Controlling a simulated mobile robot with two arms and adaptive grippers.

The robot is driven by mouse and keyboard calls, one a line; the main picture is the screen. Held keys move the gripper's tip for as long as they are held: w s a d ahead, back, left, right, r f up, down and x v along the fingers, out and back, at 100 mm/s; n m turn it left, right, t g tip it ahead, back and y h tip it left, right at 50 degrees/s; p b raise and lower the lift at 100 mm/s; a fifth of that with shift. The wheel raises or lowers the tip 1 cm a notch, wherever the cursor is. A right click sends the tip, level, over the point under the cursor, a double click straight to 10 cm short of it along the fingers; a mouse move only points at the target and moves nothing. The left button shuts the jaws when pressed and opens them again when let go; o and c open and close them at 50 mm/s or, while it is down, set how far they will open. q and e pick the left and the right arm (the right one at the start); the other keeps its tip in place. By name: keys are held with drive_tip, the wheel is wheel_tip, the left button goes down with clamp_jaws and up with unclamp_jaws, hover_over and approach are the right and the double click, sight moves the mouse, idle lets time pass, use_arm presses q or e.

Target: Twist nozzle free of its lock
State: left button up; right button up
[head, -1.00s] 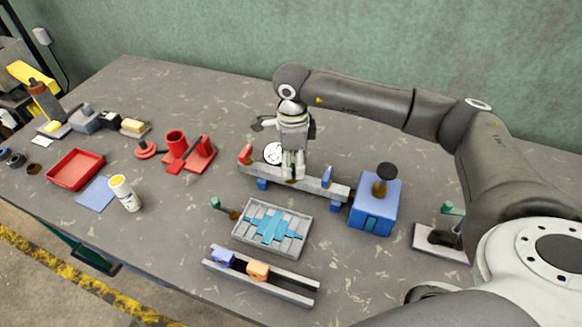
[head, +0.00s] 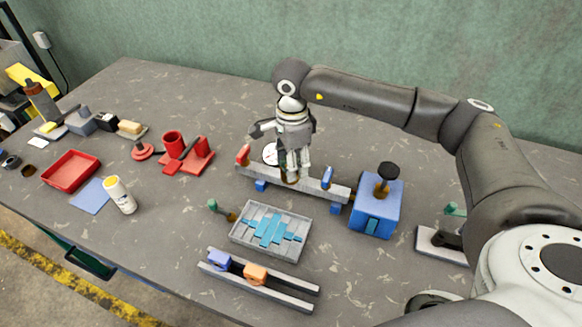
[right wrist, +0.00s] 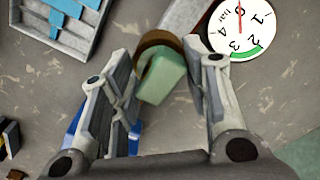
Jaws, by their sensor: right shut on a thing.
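My right gripper (head: 291,174) reaches down over the middle of the grey bar fixture (head: 325,189). Its fingers are shut on a green block with a brown-brass ring, which I take to be the nozzle (right wrist: 160,78). It shows between the fingertips in the right wrist view. In the head view the fingers hide most of it, and I cannot make out the lock. A red clamp (head: 243,155) stands at the bar's left end and a blue clamp (head: 327,178) towards its right. My left gripper is not in view.
A round dial gauge (right wrist: 240,28) lies close behind the bar. A grey tray with blue pieces (head: 238,239) and a small green-tipped brass part (head: 222,210) lie in front. A blue box with a dark knob (head: 375,212) stands right of the bar. Two-rail track (head: 285,293) lies nearest.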

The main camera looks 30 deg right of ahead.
drive_tip(key=shift+w+a+n+b, duration=0.15)
drive_tip(key=shift+n+b, duration=0.2)
drive_tip(key=shift+n, duration=0.25)
drive_tip(key=shift+w+a+n+b, duration=0.15)
drive_tip(key=shift+n+b, duration=0.15)
drive_tip(key=shift+n, duration=0.3)
drive_tip(key=shift+r+n+b, duration=0.15)
drive_tip(key=shift+n+b, duration=0.15)
drive_tip(key=shift+n, duration=0.5)
drive_tip(key=shift+c, duration=0.4)
drive_tip(key=shift+d, duration=0.1)
drive_tip(key=shift+n+b, duration=0.35)
drive_tip(key=shift+n, duration=0.05)
drive_tip(key=n+b, duration=0.1)
drive_tip(key=n, duration=0.2)
drive_tip(key=shift+b, duration=0.35)
drive_tip(key=shift+o, duration=0.4)
drive_tip(key=shift+s+n+b, duration=0.1)
drive_tip(key=shift+n+b, duration=0.3)
drive_tip(key=shift+n, duration=0.8)
drive_tip(key=shift+f, duration=0.2)
